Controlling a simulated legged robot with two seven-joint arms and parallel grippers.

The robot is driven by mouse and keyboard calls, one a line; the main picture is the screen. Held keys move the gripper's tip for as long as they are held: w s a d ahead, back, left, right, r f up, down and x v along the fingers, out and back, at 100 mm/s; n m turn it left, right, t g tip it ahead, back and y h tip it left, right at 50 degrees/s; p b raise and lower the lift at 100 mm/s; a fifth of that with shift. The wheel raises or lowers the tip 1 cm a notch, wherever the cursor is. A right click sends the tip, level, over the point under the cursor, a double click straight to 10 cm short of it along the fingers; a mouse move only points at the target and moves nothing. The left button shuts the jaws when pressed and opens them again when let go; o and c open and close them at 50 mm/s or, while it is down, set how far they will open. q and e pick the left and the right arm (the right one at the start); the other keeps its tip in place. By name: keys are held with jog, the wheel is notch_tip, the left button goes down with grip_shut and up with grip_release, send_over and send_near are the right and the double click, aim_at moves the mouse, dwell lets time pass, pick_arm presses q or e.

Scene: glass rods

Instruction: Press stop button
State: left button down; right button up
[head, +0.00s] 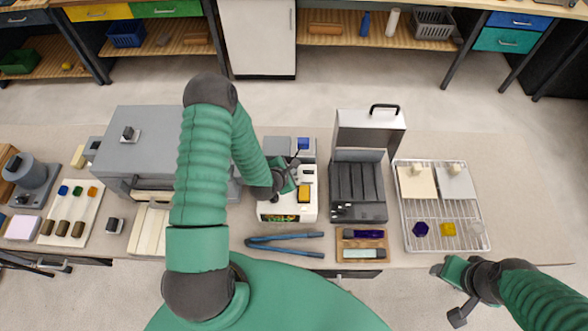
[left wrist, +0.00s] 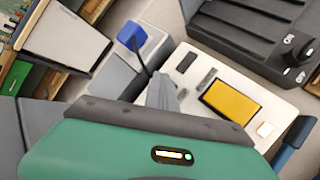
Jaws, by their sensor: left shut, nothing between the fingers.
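A white machine (head: 268,210) stands at mid-bench with a yellow panel (head: 304,193) on top. In the left wrist view its top carries the yellow panel (left wrist: 231,107), a black button (left wrist: 186,62), small grey pieces (left wrist: 207,79) and a pale square button (left wrist: 265,130). I cannot tell which one is the stop button. A blue-topped lever (left wrist: 131,35) rises at its grey end. My left gripper (left wrist: 164,92) is shut and empty above the machine, near the grey pieces; contact is unclear. My right gripper (head: 447,275) is off the bench's front edge at lower right; its fingers are unclear.
A dark grooved unit with a raised lid (head: 368,130) stands right of the machine. Blue-handled tongs (head: 285,242) lie in front. A wire rack (head: 440,212) is farther right, and a large grey box (head: 150,130) stands left. A small wooden tray (head: 362,243) sits at the front edge.

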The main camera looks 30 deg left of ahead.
pick_arm(q)
jog(key=shift+r+p, duration=0.45)
jog(key=shift+r, duration=0.3)
jog(key=shift+r, duration=0.1)
notch_tip(320, 180, up, 5)
jog(key=p, duration=0.4)
dwell(0.3)
